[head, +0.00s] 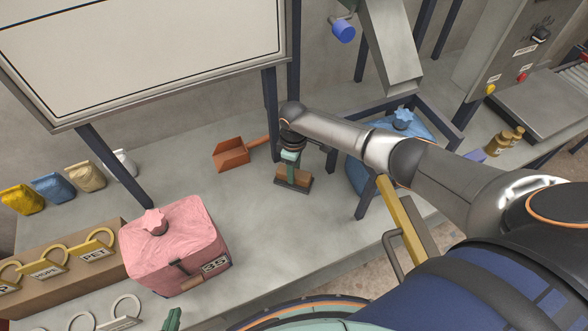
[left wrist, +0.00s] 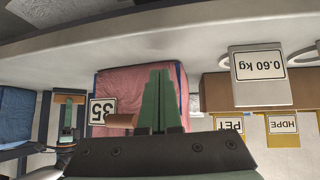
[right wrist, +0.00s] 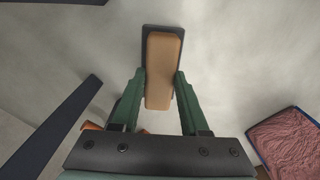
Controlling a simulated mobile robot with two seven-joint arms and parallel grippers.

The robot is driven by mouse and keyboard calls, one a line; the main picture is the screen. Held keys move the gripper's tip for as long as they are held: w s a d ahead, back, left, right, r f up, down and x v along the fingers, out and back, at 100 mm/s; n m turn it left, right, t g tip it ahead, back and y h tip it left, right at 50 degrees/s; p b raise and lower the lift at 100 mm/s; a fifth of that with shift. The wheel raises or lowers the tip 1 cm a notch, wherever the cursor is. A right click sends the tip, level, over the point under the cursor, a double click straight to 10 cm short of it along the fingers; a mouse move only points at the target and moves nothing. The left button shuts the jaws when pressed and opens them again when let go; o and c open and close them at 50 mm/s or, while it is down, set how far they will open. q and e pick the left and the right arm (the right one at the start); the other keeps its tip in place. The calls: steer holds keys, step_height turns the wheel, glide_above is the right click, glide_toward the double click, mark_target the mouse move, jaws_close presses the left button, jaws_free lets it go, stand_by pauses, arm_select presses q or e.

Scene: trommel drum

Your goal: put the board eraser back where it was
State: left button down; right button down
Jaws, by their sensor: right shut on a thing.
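The board eraser (head: 298,178), a tan block with a dark base, is at the grey table between the orange scoop and the table legs on the right. My right gripper (head: 290,160) points down at it; in the right wrist view its green fingers (right wrist: 160,98) close on both long sides of the eraser (right wrist: 164,65). I cannot tell whether its base touches the table. My left gripper (head: 172,318) barely shows at the bottom of the head view. In the left wrist view its fingers (left wrist: 160,100) are together and empty, in front of the pink bag.
A pink bag (head: 175,245) labelled 35 stands on the table (head: 270,245) at left. An orange scoop (head: 232,153) lies left of the eraser. A whiteboard (head: 150,50) stands behind on dark posts. A dark frame with a blue bag (head: 403,125) is at right.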

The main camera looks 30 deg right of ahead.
steer(key=shift+f, duration=0.15)
arm_select(q)
steer(key=shift+w, duration=0.1)
arm_select(e)
steer(key=shift+c, duration=2.1)
jaws_free()
arm_select(q)
steer(key=shift+r, duration=0.2)
arm_select(e)
steer(key=shift+r, duration=0.25)
arm_select(q)
steer(key=shift+r+p, duration=0.95)
steer(key=shift+p, duration=0.1)
steer(key=shift+a, duration=0.1)
arm_select(e)
step_height(320, 180, up, 12)
steer(key=shift+a+f, duration=0.1)
steer(key=shift+f, duration=0.05)
